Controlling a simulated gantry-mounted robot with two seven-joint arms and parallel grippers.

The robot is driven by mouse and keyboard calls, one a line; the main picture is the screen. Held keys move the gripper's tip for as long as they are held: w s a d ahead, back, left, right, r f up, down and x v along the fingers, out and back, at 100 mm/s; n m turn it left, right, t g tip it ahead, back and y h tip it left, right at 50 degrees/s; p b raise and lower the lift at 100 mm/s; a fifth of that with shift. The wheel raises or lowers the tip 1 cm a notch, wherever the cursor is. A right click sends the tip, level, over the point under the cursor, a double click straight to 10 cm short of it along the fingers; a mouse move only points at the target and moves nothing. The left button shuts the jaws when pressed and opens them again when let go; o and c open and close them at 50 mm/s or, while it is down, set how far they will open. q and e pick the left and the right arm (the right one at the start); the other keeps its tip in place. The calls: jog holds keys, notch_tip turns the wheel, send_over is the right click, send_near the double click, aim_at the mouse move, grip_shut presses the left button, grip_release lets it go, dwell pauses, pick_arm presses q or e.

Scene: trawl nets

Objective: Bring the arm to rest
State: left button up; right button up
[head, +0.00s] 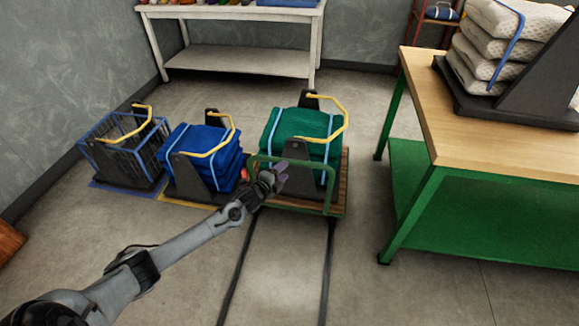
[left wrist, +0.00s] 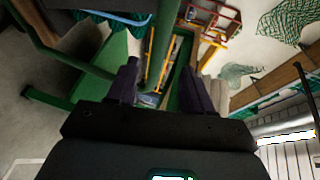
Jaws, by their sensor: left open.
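My left arm reaches in from the lower left in the head view. Its gripper (head: 280,175) is open, in front of the green net bundle (head: 290,125). I cannot tell whether it touches the cart rail behind it. In the left wrist view its two dark fingers (left wrist: 165,90) stand apart, with no object held between them. The green bundle has a blue strap and a yellow handle and sits on a low cart (head: 338,202) with a green rail. My right gripper is not in view.
Left of the cart stand a blue net bundle (head: 212,150) and a blue wire crate (head: 122,155), both with yellow handles. A wooden-topped green workbench (head: 455,125) at right bears white folded nets (head: 490,55). Two dark floor lines (head: 240,270) run forward from the cart.

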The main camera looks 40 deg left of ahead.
pick_arm(q)
jog(key=s+d+f+n+g+h+p, duration=0.2)
jog(key=s+d+g+h+p, duration=0.1)
jog(key=s+d+p, duration=1.3)
jog(key=s+d+r+n+g+p, duration=0.1)
jog(key=s+d+r, duration=0.2)
jog(key=d, duration=0.2)
jog(key=s+d+r+n+g+p, duration=0.1)
jog(key=s+d+r+n, duration=0.1)
jog(key=s+d+r, duration=0.25)
jog(key=s+d+r+n+g+p, duration=0.1)
jog(key=s+d+r+n+g, duration=0.1)
jog(key=s+r+n+g, duration=0.35)
jog(key=s+d+r+n+g+p, duration=0.2)
jog(key=s+d+r+n, duration=0.1)
jog(key=s+r, duration=0.55)
notch_tip(320, 180, up, 38)
jog(key=w+p, duration=0.1)
jog(key=p, duration=3.6)
jog(key=shift+r+p, duration=0.25)
jog(key=shift+p, duration=0.15)
